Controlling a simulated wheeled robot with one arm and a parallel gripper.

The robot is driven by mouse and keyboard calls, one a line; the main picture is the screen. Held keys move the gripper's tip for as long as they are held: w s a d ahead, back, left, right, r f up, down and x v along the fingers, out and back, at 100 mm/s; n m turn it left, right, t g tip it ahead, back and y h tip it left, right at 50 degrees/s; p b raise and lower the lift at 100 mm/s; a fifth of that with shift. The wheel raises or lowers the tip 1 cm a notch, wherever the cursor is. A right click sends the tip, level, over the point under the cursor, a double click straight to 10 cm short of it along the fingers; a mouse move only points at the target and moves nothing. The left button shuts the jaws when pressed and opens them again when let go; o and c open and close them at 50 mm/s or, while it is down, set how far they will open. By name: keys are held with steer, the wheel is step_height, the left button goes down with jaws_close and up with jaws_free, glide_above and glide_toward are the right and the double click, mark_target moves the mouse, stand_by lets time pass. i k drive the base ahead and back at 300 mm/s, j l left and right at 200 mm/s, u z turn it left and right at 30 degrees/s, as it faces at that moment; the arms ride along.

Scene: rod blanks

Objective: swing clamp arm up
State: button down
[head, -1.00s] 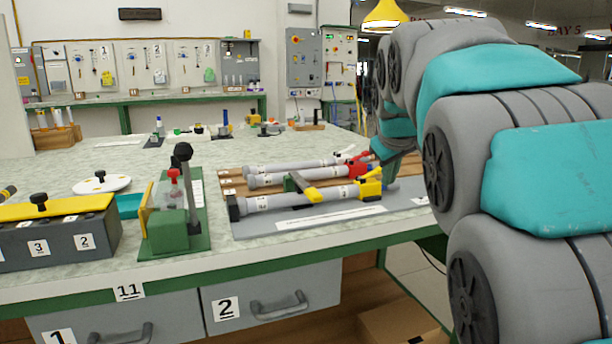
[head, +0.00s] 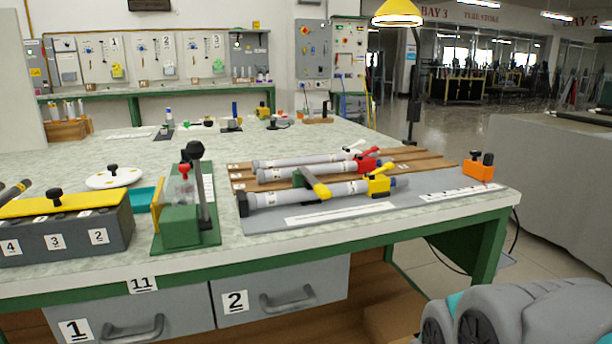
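A clamp arm (head: 317,186) with a yellow bar lies down across the front grey rod (head: 275,196), beside a small green post (head: 298,178). The rod lies on a grey plate (head: 410,206) near the table's front edge. Its left end sits at a dark block (head: 243,204), and a yellow fitting (head: 379,184) is around its right part. Whether the arm touches the rod is too small to tell. My gripper is not in view; only part of my arm shows at the bottom right.
Two more rods, with a red fitting (head: 367,163) and a white one (head: 352,153), lie behind on brown boards. A green fixture with an upright black-knobbed lever (head: 197,170) stands left. An orange block (head: 479,168) sits right.

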mark_target(310, 182)
steer(key=k+j+u, duration=0.2)
steer(key=u, duration=0.3)
steer(key=k+j+u, duration=0.15)
steer(key=j+u, duration=0.3)
steer(key=u, duration=0.2)
steer(key=z, duration=0.1)
